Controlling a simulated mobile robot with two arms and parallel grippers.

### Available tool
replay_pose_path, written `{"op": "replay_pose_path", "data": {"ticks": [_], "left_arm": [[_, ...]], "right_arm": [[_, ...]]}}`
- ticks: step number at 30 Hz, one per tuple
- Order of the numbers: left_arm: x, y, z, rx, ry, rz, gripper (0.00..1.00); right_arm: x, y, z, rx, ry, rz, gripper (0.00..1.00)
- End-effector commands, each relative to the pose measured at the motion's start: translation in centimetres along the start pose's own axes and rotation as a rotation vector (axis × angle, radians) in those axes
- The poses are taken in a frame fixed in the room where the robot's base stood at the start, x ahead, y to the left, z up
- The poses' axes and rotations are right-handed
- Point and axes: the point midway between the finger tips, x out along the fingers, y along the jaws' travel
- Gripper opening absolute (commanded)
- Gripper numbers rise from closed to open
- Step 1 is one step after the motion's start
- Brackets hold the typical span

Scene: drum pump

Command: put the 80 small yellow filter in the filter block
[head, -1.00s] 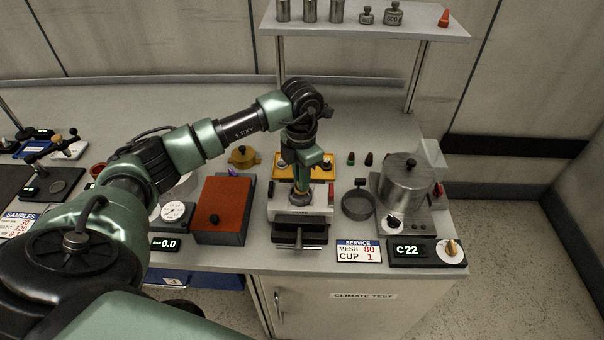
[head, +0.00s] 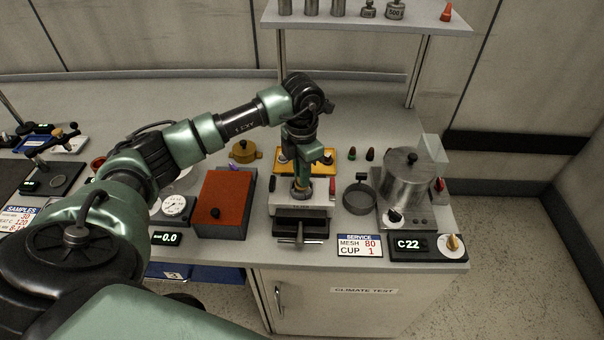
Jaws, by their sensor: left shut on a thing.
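My left gripper (head: 301,188) points down over the white and black block (head: 318,206), which appears to be the filter block, in the middle of the bench. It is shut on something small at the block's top. A yellow-orange tint shows between the fingertips, but the thing is mostly hidden by the gripper, so I cannot tell how far it sits in the block. A yellow tray (head: 325,168) lies just behind the block with dark and white items on it, partly hidden by my wrist. My right gripper is not in view.
An orange-lidded box (head: 225,198) stands close left of the block. A shelf (head: 365,16) rises behind.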

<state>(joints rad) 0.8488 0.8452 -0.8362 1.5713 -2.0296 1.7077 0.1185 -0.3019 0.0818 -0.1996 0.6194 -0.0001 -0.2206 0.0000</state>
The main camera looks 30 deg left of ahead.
Motion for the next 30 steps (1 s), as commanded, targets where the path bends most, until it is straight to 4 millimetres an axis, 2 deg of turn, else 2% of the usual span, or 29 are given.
{"op": "replay_pose_path", "data": {"ticks": [30], "left_arm": [[0.98,0.00,0.06,0.000,0.000,0.000,0.00]], "right_arm": [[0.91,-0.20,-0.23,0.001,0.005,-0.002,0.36]]}}
